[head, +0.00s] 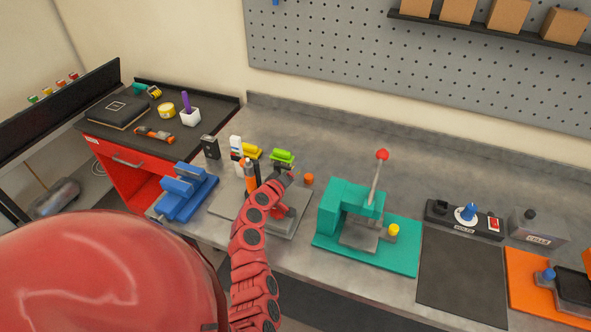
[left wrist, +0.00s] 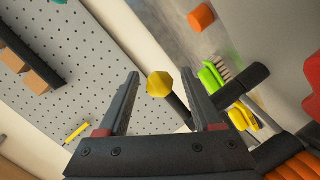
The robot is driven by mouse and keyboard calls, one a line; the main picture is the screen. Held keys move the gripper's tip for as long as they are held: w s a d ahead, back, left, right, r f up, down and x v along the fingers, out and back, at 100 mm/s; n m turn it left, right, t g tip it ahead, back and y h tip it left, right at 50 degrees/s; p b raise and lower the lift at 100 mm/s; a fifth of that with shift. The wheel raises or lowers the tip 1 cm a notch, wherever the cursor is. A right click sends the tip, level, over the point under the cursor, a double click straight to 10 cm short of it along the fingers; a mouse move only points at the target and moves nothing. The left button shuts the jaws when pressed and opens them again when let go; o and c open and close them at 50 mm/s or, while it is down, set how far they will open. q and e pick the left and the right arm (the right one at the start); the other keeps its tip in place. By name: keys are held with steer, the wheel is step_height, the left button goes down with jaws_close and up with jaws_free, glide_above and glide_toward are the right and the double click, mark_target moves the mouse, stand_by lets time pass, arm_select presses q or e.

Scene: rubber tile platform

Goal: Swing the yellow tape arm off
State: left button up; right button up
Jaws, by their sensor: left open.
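A yellow faceted tip on a dark rod (left wrist: 160,84) shows between the fingertips of my left gripper (left wrist: 160,73) in the left wrist view. I take it to be the end of the yellow tape arm, but cannot be sure. The gripper is open, with a finger on each side of the tip in the picture; whether it reaches around it in depth is unclear. In the head view my left gripper (head: 284,172) is over the back of a grey plate (head: 228,205); my red arm hides much of the fixture there. My right gripper is not in view.
Upright tools with an orange one (head: 249,180) stand left of my gripper. A blue vise (head: 185,190) is left, a teal press (head: 340,205) right.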

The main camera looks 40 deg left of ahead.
arm_select(q)
jaws_close()
stand_by(1.4)
